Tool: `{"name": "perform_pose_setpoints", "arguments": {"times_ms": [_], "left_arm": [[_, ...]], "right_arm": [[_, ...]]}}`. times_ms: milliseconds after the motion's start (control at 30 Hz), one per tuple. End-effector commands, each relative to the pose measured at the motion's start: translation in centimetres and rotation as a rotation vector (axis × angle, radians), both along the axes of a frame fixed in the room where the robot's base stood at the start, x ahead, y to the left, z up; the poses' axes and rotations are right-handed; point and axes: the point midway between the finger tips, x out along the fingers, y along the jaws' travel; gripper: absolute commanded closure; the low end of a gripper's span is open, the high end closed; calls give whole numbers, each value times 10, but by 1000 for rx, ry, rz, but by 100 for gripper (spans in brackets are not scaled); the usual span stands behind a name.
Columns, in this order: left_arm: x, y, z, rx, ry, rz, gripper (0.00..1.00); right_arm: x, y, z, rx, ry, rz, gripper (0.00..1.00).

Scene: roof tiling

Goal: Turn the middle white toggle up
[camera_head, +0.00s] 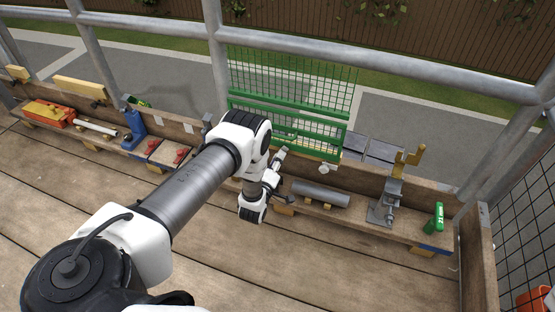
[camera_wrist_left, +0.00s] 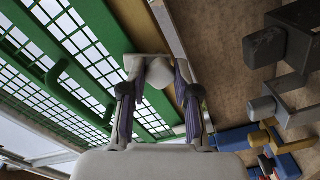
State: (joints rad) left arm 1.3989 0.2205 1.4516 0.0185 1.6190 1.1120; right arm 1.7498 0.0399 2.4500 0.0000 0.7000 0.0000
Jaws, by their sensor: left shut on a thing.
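A green mesh gate (camera_head: 297,105) stands upright behind the wooden bench in the head view. It also fills the left of the left wrist view (camera_wrist_left: 95,38). My left gripper (camera_head: 282,153) reaches the gate's lower edge. In the left wrist view the fingers (camera_wrist_left: 158,82) are closed around a rounded white toggle (camera_wrist_left: 157,74) at the gate's edge. The fingers and arm hide most of this toggle in the head view. Another white toggle (camera_head: 327,168) shows to its right at the gate's lower right corner. My right gripper is not in view.
A grey cylinder (camera_head: 321,194) lies on the bench right of my gripper, then a grey metal stand (camera_head: 387,200) and a green box (camera_head: 434,218). A blue jack-like tool (camera_head: 133,128) and an orange box (camera_head: 50,114) are at left. The plank floor in front is clear.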

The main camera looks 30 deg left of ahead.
Motion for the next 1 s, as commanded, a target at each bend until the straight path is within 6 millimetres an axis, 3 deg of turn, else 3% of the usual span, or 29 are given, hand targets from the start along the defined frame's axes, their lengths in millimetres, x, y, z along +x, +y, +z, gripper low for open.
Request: {"name": "perform_pose_setpoints", "arguments": {"times_ms": [500,1000], "left_arm": [[0,0,0,-396,-96,1,100],[0,0,0,-500,-121,1,100]], "right_arm": [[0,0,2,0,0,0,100],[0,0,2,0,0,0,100]]}}
